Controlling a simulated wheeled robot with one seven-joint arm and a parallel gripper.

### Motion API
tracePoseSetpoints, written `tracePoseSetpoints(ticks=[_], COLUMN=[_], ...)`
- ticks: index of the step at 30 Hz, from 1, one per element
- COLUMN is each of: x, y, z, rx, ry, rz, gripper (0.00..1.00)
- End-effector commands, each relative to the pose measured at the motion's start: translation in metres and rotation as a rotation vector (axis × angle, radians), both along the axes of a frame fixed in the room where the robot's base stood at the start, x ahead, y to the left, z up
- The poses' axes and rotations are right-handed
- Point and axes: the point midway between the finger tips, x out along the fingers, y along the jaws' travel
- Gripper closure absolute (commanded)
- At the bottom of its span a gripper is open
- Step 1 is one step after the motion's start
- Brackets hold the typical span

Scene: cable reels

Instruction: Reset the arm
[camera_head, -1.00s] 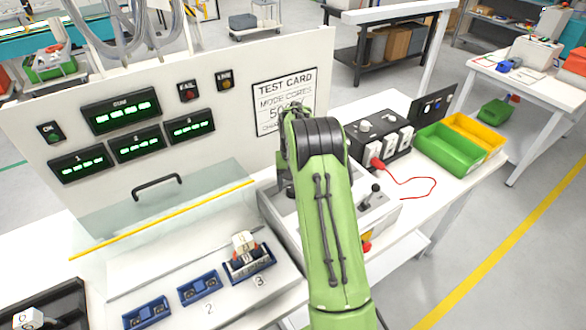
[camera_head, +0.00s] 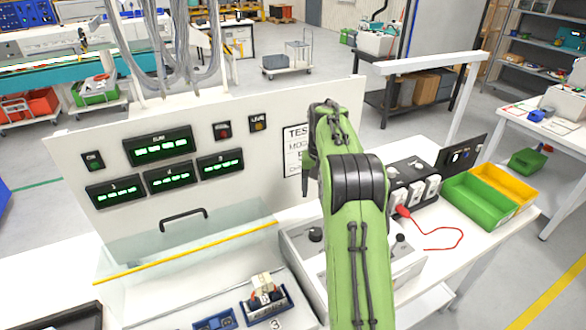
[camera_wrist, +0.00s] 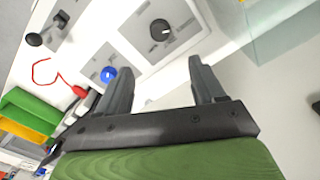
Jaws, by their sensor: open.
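My green arm rises through the middle of the head view, and my gripper is hidden there behind the arm's upper end. In the wrist view my gripper (camera_wrist: 160,88) is open, with its two dark fingers apart and nothing between them. Beyond the fingers is a white panel with a black knob (camera_wrist: 160,30) and a blue knob (camera_wrist: 108,74). The fingers appear clear of the panel.
A test panel (camera_head: 262,97) with green displays stands behind the bench. A clear cover with a yellow edge (camera_head: 190,252) is at left. Blue fixtures (camera_head: 266,303), one holding a white block, are in front. A red lead (camera_head: 440,247) and green bin (camera_head: 478,203) lie right.

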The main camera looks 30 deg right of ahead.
Motion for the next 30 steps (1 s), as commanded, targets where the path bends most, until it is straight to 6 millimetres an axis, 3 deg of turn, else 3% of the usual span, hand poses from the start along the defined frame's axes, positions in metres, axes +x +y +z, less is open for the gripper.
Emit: tracePoseSetpoints(ticks=[6, 8, 11, 15, 20, 23, 27, 30], x=[-0.001, -0.006, -0.025, -0.074, -0.145, -0.193, -0.252, -0.277], y=[0.005, 0.018, 0.055, 0.112, 0.166, 0.192, 0.215, 0.222], z=[0.006, 0.021, 0.060, 0.104, 0.126, 0.124, 0.104, 0.088], rx=[-0.003, -0.012, -0.035, -0.066, -0.097, -0.113, -0.130, -0.136], ry=[-0.007, -0.026, -0.081, -0.169, -0.274, -0.340, -0.425, -0.462], rz=[0.010, 0.032, 0.097, 0.205, 0.328, 0.402, 0.495, 0.536], gripper=[0.32, 0.32, 0.32, 0.32, 0.32, 0.32, 0.32, 0.32])
